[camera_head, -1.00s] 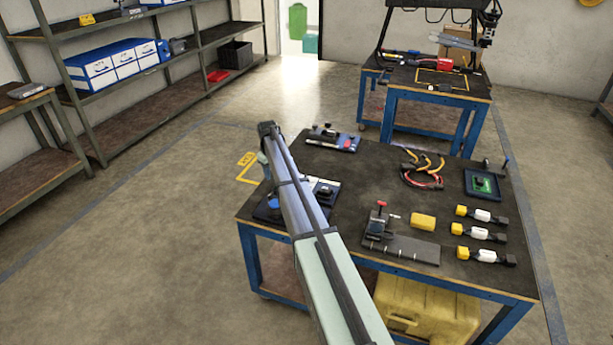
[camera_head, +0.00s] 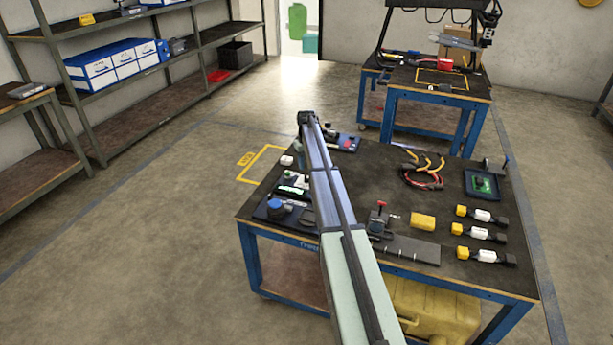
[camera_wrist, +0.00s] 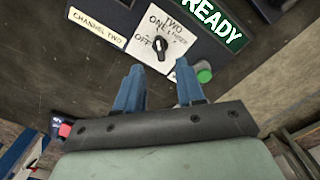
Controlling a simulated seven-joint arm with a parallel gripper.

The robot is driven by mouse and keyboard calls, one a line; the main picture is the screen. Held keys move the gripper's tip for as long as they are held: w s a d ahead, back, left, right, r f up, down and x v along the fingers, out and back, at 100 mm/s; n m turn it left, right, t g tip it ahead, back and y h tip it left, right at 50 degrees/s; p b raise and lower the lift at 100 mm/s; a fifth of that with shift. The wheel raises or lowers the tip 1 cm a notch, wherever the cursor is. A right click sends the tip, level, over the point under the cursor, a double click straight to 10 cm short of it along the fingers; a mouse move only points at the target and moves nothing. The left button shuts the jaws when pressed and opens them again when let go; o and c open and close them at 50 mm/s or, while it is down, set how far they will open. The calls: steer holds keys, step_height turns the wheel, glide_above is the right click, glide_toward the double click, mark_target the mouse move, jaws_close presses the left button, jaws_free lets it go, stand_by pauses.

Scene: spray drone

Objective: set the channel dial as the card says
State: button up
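In the wrist view, a black dial knob (camera_wrist: 161,47) sits on a white plate marked OFF, ONE, TWO and a partly legible further label. The knob's narrow end appears to lie near OFF; its exact setting is hard to tell. A cream card (camera_wrist: 97,26) beside the plate reads CHANNEL TWO. A dark green sign (camera_wrist: 216,22) reads READY. My gripper (camera_wrist: 159,86) is open and empty, its two blue fingers apart, with the dial beyond the gap between them. In the head view my arm hides the gripper.
A green button (camera_wrist: 203,73) lies just beyond the right finger. In the head view the workbench (camera_head: 350,195) carries a yellow block (camera_head: 423,221), cables (camera_head: 424,172), several yellow-and-white connectors and a blue round knob (camera_head: 275,205) at its left.

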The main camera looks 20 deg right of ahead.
mark_target(306, 176)
step_height(306, 176, down, 7)
steer(key=shift+r, duration=0.15)
steer(key=shift+c, duration=0.4)
jaws_close()
